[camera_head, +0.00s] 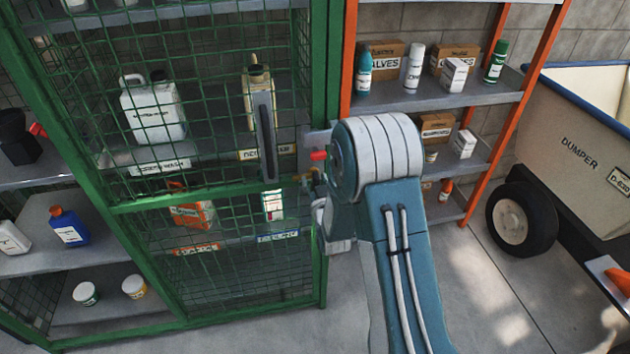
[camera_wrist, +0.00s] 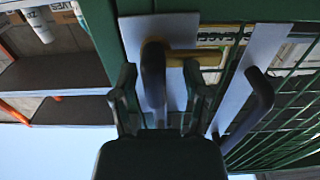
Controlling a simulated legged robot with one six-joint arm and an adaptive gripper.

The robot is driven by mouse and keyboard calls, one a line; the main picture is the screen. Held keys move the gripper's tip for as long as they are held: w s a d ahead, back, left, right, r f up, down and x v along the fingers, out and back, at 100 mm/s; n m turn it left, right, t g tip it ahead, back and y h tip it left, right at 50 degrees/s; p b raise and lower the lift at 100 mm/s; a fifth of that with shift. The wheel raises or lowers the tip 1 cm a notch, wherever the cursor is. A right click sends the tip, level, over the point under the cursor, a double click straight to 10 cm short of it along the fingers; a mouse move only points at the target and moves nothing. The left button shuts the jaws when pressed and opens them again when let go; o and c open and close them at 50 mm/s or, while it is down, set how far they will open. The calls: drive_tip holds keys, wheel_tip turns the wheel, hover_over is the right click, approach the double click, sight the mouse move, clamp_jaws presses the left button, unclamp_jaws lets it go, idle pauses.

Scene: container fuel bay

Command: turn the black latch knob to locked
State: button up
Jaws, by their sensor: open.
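The black latch knob (camera_wrist: 153,68) shows in the wrist view as a dark bent lever on a pale plate (camera_wrist: 183,28), with a brass bar (camera_wrist: 205,57) running to the right from it. My gripper (camera_wrist: 160,72) is open, with one finger on each side of the knob. I cannot tell whether either finger touches it. In the head view my arm hides the knob and most of my gripper. The green mesh cage door (camera_head: 205,207) appears shut, with a long black pull handle (camera_head: 266,143); the handle also shows in the wrist view (camera_wrist: 262,92), right of my gripper.
An orange-framed shelf (camera_head: 440,84) with cans and boxes stands right of the cage. A dumper (camera_head: 575,130) is at the far right. The floor (camera_head: 490,280) between is clear.

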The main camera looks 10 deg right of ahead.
drive_tip(key=shift+d, duration=0.25)
clamp_jaws()
drive_tip(key=shift+m, duration=0.4)
drive_tip(key=m, duration=0.3)
drive_tip(key=shift+m, duration=0.3)
drive_tip(key=m, duration=0.4)
drive_tip(key=shift+d+m, duration=0.1)
drive_tip(key=shift+m, duration=0.2)
drive_tip(key=m, duration=0.4)
drive_tip(key=shift+d+m, duration=0.1)
drive_tip(key=shift+m, duration=0.2)
drive_tip(key=shift+f+m, duration=0.2)
drive_tip(key=shift+m, duration=2)
unclamp_jaws()
drive_tip(key=shift+d+f, duration=0.1)
drive_tip(key=shift+d, duration=0.05)
